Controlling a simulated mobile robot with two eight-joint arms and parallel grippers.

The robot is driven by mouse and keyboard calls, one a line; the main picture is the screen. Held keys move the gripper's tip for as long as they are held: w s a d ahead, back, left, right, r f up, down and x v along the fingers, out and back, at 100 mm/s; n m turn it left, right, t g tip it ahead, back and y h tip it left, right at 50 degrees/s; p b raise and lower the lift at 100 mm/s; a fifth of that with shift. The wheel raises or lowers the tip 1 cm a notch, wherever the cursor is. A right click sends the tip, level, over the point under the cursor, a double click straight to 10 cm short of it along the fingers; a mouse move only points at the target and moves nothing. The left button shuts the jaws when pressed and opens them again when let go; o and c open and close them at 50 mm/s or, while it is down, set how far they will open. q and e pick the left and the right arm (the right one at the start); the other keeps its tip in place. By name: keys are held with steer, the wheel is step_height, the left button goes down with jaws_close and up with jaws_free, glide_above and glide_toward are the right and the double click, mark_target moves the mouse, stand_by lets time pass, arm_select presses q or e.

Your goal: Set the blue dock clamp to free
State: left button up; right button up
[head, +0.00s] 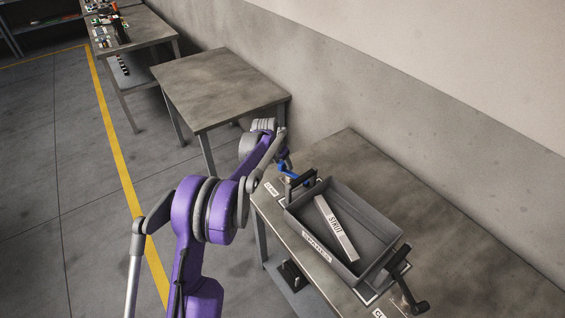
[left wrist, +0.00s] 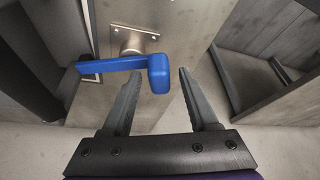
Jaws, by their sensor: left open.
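The blue dock clamp (head: 290,176) is at the far left corner of the grey tray on the near workbench. In the left wrist view its blue lever (left wrist: 112,66) lies crosswise, with a thick knob at its right end and a round metal pivot behind it. My left gripper (head: 283,161) reaches the clamp from the left. In the left wrist view its two fingers are open, with the knob in line with the gap between their tips. I cannot tell whether they touch it. My right gripper is not in view.
The grey tray (head: 304,222) holds a pale block labelled STRUT (head: 336,228). A black clamp with a crank handle (head: 408,292) is at its near right corner. An empty table (head: 215,83) and a cluttered table (head: 145,30) stand farther back. A wall runs behind the tables.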

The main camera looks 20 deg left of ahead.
arm_select(q)
jaws_close()
stand_by(1.4)
